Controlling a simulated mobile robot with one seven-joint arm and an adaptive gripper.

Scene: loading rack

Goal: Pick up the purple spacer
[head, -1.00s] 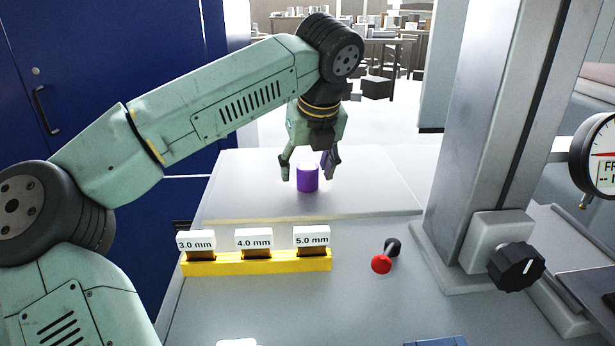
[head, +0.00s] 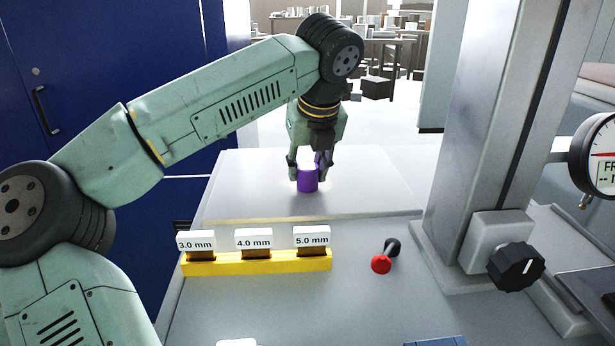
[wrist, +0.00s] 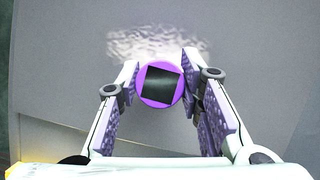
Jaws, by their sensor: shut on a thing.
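The purple spacer (head: 308,181) is a short upright cylinder on the raised grey plate at the back of the bench. In the wrist view the spacer (wrist: 144,84) shows a round purple top with a dark square in its middle. My gripper (head: 308,174) points down over it, with one finger on each side. Its fingers are shut on the spacer; the wrist view also shows my gripper (wrist: 160,82) with its fingertips against the sides. I cannot see a clear gap between the spacer and the plate.
A yellow holder (head: 257,268) with blocks labelled 3.0 mm, 4.0 mm and 5.0 mm stands in front of the plate. A red-knobbed lever (head: 381,264) is to its right. A grey column (head: 482,120) with a black knob (head: 517,267) and a dial gauge (head: 597,160) stand at the right.

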